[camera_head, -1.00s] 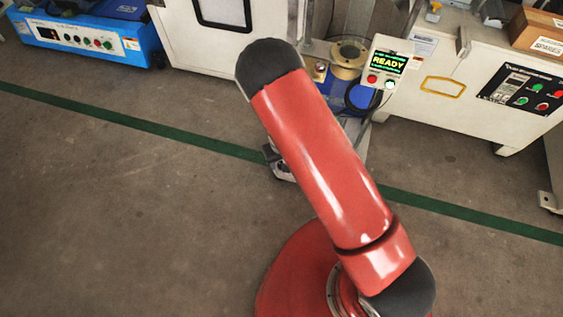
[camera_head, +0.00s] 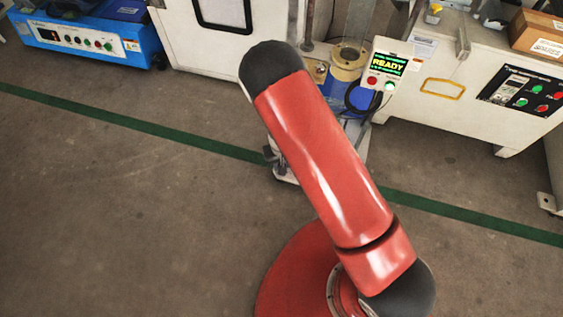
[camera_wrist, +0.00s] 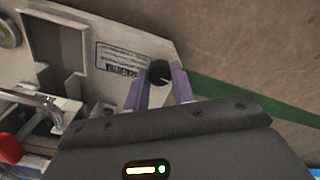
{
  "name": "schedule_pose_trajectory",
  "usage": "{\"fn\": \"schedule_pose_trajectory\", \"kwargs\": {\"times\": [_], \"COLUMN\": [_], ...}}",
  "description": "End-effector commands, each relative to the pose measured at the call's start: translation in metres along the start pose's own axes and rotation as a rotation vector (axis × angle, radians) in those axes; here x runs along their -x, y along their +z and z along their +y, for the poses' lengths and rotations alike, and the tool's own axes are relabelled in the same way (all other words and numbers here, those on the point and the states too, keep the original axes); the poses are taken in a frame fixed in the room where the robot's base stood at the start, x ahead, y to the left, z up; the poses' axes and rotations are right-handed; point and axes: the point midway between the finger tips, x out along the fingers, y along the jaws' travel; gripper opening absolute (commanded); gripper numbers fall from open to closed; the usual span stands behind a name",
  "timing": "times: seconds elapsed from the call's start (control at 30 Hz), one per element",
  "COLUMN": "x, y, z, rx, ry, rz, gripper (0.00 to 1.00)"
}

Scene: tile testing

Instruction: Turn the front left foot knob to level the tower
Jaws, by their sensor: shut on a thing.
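In the wrist view the round black foot knob (camera_wrist: 159,72) sits at the corner of the tower's pale base plate (camera_wrist: 95,25). My gripper (camera_wrist: 160,80) has its two purple fingers on either side of the knob and is shut on it. A light line shows on the knob's top. In the head view the tower (camera_head: 349,62) stands behind my red arm, which covers most of its base. The knob cannot be made out there.
A control box (camera_head: 384,67) on the tower reads READY. White cabinets (camera_head: 470,85) stand on the right and behind. A blue machine (camera_head: 85,40) is at the back left. A green floor line (camera_head: 450,210) crosses open grey floor.

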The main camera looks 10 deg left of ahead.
Motion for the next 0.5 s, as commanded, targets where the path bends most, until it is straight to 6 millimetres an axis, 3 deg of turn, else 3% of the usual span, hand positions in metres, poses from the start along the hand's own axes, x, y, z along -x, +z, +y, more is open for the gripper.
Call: {"fn": "schedule_pose_trajectory", "kwargs": {"times": [0.23,0.5], "x": [0.0009,0.0000], "y": [0.0001,0.0001], "z": [-0.0001,-0.0003], "rx": [-0.233,-0.285], "ry": [-0.001,-0.001], "rz": [0.000,0.000], "gripper": [0.02,0.02]}}
